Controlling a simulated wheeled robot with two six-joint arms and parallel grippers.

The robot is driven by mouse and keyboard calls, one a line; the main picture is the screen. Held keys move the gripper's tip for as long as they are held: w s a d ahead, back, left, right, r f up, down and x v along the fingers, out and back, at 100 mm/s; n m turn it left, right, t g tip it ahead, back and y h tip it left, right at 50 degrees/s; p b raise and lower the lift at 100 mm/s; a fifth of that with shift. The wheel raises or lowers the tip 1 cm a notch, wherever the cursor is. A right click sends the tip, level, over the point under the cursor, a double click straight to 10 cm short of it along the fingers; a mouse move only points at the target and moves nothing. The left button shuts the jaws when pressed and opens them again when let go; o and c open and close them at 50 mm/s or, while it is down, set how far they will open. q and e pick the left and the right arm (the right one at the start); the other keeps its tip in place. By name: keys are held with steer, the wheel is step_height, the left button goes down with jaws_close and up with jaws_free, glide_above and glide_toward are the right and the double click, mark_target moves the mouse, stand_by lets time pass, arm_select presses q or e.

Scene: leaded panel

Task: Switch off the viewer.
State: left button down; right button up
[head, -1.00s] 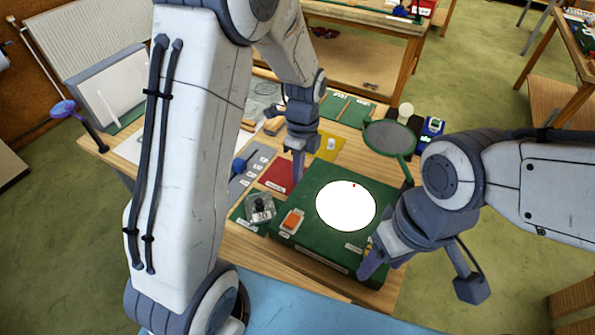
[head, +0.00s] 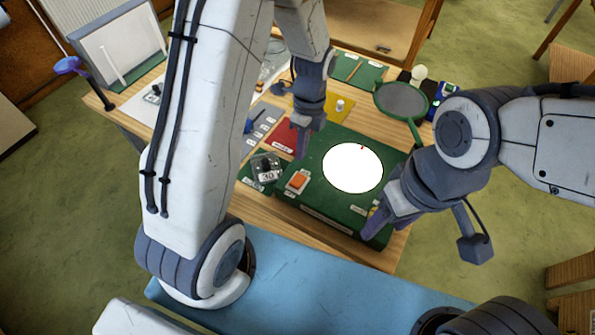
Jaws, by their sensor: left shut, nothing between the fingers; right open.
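The viewer is a flat green box (head: 325,205) on the wooden table, with a round white disc (head: 352,168) glowing brightly on its top. A small red mark shows near the disc's upper edge. An orange rocker switch (head: 298,181) in a pale frame sits on the box's left front part. My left gripper (head: 301,154) is shut and empty, pointing down just behind the switch in the picture; whether it touches anything I cannot tell. My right gripper (head: 372,232) is open at the viewer's right front corner, hiding part of that corner.
A small dial block marked 30 (head: 266,168) stands left of the switch. A red mat (head: 284,137) and a yellow mat (head: 338,108) lie behind. A round green-rimmed magnifier (head: 402,102) stands at the back right. My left arm hides much of the table's left side.

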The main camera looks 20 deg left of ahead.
mark_target(297, 182)
arm_select(q)
steer(key=f+p, duration=0.1)
steer(key=f, duration=0.2)
steer(key=s+f+p, duration=0.1)
steer(key=f, duration=0.2)
steer(key=f+p, duration=0.1)
steer(key=f, duration=0.2)
steer(key=shift+s+a+f, duration=0.1)
steer(key=shift+s+a, duration=0.05)
steer(key=shift+s, duration=0.2)
